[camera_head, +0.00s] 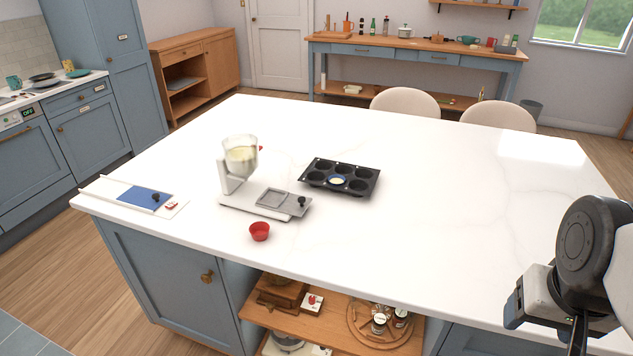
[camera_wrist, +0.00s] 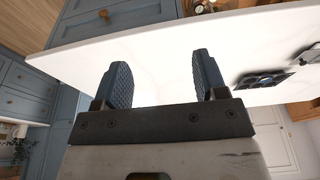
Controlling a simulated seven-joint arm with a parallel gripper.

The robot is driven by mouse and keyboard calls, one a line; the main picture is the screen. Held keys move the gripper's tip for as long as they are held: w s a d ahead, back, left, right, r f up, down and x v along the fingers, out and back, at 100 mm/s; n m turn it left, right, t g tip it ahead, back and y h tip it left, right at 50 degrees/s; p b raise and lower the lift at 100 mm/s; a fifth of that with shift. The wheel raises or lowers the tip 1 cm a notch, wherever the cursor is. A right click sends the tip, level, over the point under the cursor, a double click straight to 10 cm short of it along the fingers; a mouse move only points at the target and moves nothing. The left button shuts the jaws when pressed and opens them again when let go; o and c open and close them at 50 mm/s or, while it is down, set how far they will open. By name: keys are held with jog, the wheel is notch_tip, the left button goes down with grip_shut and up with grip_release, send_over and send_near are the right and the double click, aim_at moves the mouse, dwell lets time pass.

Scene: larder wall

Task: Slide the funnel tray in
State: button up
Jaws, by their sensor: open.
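The funnel stand (camera_head: 228,183) is white, with a clear funnel (camera_head: 240,155) of pale contents above its left part. A grey funnel tray (camera_head: 285,202) with a black knob (camera_head: 301,202) lies on the right part of its base, out to the right of the funnel. How far it sits in its guide I cannot tell. My gripper (camera_head: 548,318) is at the lower right, far from the tray. In the wrist view my gripper (camera_wrist: 162,82) has its fingers apart with nothing between them. Part of the stand shows at that view's right edge (camera_wrist: 309,54).
A dark muffin tin (camera_head: 341,178) stands just right of the stand; a red cup (camera_head: 259,231) stands in front of it. A white board (camera_head: 120,197) with a blue panel and black knob lies at the left edge. The worktop's right half (camera_head: 450,200) is clear.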

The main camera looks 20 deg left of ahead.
jog(key=shift+w+a+r, duration=0.1)
jog(key=shift+w+a, duration=0.2)
jog(key=shift+w, duration=0.2)
jog(key=c, duration=0.4)
jog(key=shift+m+g+y, duration=0.3)
jog(key=shift+m+y, duration=0.2)
jog(key=shift+m, duration=0.3)
jog(key=w+a, duration=0.2)
jog(key=w, duration=0.1)
jog(key=shift+w+r, duration=0.15)
jog(key=shift+w, duration=0.15)
grip_shut()
jog(key=w+a+f+m+g+y, duration=0.1)
jog(key=w+a+m+y, duration=0.15)
jog(key=w+a, duration=0.5)
jog(key=w+a+f+m+g+y, duration=0.15)
jog(key=w+a+m, duration=0.3)
jog(key=w, duration=0.55)
jog(key=w+a+f+m+g+y, duration=0.1)
jog(key=w+a+f+m+y, duration=0.1)
jog(key=w+a+f, duration=0.3)
jog(key=w+a+f+m+y, duration=0.2)
jog(key=w+a+f+m, duration=0.2)
jog(key=w+a, duration=0.9)
jog(key=shift+a+f+m+g+y, duration=0.3)
jog(key=shift+a+f+g, duration=0.1)
jog(key=shift+a, duration=0.25)
jog(key=shift+w, duration=0.1)
